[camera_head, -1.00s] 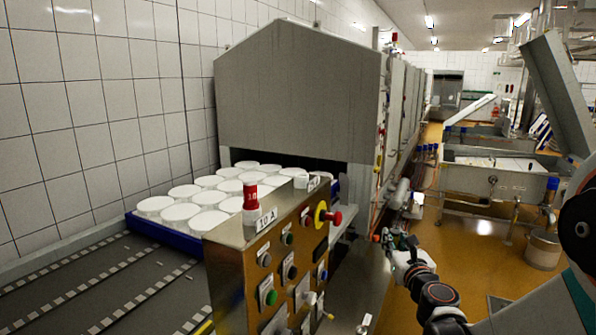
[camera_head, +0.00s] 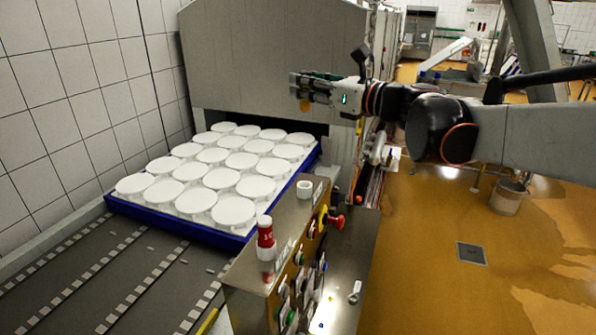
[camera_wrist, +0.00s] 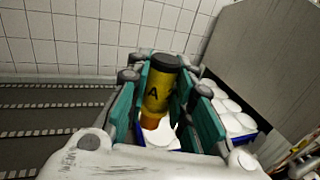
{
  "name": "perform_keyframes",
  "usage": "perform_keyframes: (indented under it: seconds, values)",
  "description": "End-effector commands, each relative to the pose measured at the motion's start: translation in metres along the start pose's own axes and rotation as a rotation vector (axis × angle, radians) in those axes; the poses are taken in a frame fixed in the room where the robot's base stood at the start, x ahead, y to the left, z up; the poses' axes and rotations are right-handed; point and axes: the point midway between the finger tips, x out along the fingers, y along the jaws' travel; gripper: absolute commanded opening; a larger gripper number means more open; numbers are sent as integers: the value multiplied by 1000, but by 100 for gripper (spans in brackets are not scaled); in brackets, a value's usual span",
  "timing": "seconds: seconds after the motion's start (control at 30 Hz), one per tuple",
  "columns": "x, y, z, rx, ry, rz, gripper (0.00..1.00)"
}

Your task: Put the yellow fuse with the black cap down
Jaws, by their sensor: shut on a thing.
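The yellow fuse (camera_wrist: 158,95) with the black cap (camera_wrist: 165,62) is between the two green-padded fingers of my gripper (camera_wrist: 160,100) in the wrist view. A black letter A shows on its side, and its lower end looks orange. In the head view my gripper (camera_head: 313,88) is raised above and behind the control box (camera_head: 290,232), in front of the grey hood. A small yellow-orange part of the fuse (camera_head: 305,105) shows below the fingers there. The fuse is held in the air, touching nothing else that I can see.
A red and white fuse (camera_head: 265,238) stands on the box top near its front end. A white ring-shaped socket (camera_head: 305,188) sits farther back on that top. A blue tray (camera_head: 222,238) of white moulds lies on the conveyor. A red knob (camera_head: 336,222) juts from the box's right side.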

Motion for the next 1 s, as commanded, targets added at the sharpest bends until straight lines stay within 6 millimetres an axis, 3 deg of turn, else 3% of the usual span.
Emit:
perform_keyframes:
  seconds: [0.07, 0.17, 0.5, 0.7, 1.0]
  values:
    - [0, 2, -2, 0, 0, 6, 0]
    - [0, 2, -20, 0, 0, 8, 0]
    - [0, 1, -104, 0, 0, 6, 0]
    - [0, 1, -144, 0, 0, 6, 0]
    - [0, 1, -166, 0, 0, 6, 0]
